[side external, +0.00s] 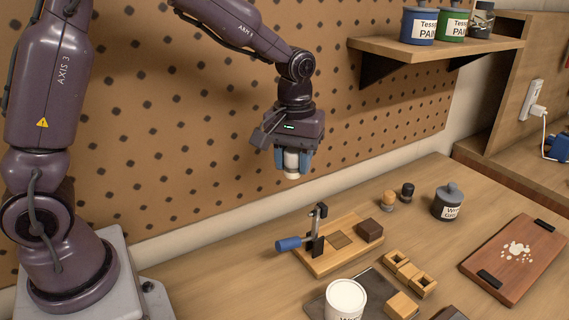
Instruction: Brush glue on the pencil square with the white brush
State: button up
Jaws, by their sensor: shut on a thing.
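My gripper (292,161) hangs above the bench in front of the pegboard, its blue fingers shut on a short white piece that looks like the white brush (292,174). The brush points downward, with a cream lower end, clear of everything below. A light wooden board (318,264) lies below and to the right. A square patch (339,240), probably the pencil square, shows on it. A grey lidded jar (448,203) with a partly readable label stands at the right. An open white tub (346,300) with pale contents stands at the front; I cannot tell which container holds glue.
A blue-handled clamp (313,240) and a dark brown block (370,230) flank the square. Tan (389,200) and black (407,192) small pieces stand behind. Wooden blocks (410,273) and a reddish-brown board (514,259) with white blotches lie rightward. A paint shelf (440,50) juts out above.

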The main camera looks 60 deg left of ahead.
jog(key=w+n, duration=0.6)
jog(key=n, duration=2.2)
send_over(346, 245)
notch_tip(346, 245, down, 21)
jog(key=shift+a+r, duration=0.1)
jog(key=shift+r, duration=0.1)
jog(key=shift+a+f, duration=0.1)
jog(key=shift+a, duration=1.8)
jog(key=shift+d+r, duration=0.15)
jog(key=shift+d, duration=0.9)
jog(key=shift+d+r, duration=0.1)
jog(key=shift+d, duration=0.9)
notch_tip(346, 245, up, 7)
jog(key=shift+a, duration=0.15)
jog(key=shift+r, duration=0.1)
